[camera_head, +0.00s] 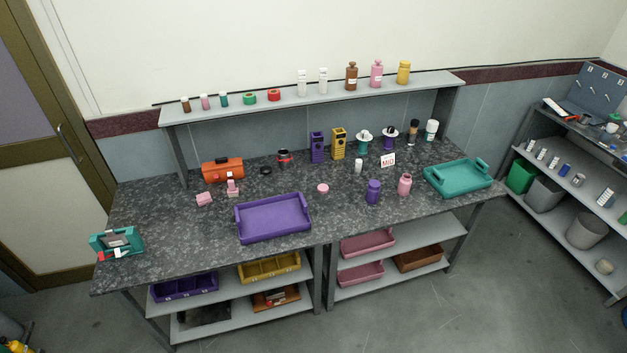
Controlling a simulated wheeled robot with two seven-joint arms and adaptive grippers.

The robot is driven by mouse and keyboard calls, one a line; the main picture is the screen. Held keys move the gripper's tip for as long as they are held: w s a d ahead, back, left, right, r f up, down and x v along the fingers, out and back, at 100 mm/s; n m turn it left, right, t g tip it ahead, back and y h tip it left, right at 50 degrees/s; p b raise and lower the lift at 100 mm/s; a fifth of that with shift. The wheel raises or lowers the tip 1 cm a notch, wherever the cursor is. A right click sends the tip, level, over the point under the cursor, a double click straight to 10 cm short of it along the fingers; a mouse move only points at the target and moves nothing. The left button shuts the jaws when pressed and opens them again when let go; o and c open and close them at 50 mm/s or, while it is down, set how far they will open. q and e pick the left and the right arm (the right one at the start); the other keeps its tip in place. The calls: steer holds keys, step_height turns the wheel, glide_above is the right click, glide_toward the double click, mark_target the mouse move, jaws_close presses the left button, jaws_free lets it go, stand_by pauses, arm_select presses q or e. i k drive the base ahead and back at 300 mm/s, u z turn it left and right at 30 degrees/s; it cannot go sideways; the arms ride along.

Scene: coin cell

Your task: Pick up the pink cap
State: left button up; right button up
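A small round pink cap (323,188) lies on the dark speckled worktop (330,215), to the right of the purple tray (273,218). Nothing touches it. A pink bottle (404,185) stands farther right, beside a purple bottle (373,191). Two other small pink items, a block (204,199) and a piece with an upright part (233,188), sit left of the cap, behind the purple tray. Neither of my grippers shows in the head view.
A teal tray (458,178) lies at the right end. A small white bottle (358,166) and a MID sign (388,160) stand behind the cap. An orange toolbox (222,169) is at the back left. A raised shelf (330,93) holds several bottles. The worktop around the cap is clear.

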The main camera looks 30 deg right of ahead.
mark_target(323, 188)
steer(key=i, duration=0.3)
steer(key=z, duration=0.8)
